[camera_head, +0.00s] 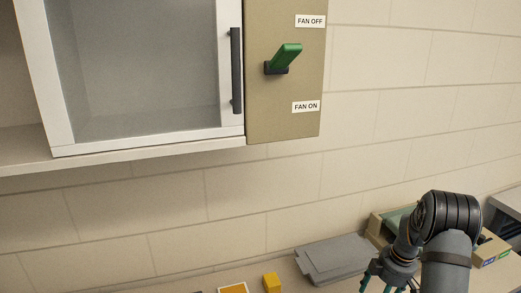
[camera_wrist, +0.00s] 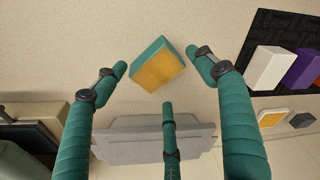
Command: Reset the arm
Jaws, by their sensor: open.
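My gripper (camera_head: 387,286) is low over the counter at the lower right of the head view, its lower part cut off by the frame edge. In the wrist view its three teal fingers (camera_wrist: 160,82) are spread open. A yellow and teal block (camera_wrist: 158,68) shows between the fingertips there, with gaps around it; the fingers are not closed on it. How far below the fingertips it lies, I cannot tell.
A wall cabinet (camera_head: 59,100) with a glass door hangs at upper left. Beside it, a green lever (camera_head: 287,55) tilts up toward FAN OFF. A grey flat piece (camera_head: 335,258), a yellow block (camera_head: 272,282) and an open box (camera_head: 491,251) are on the counter.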

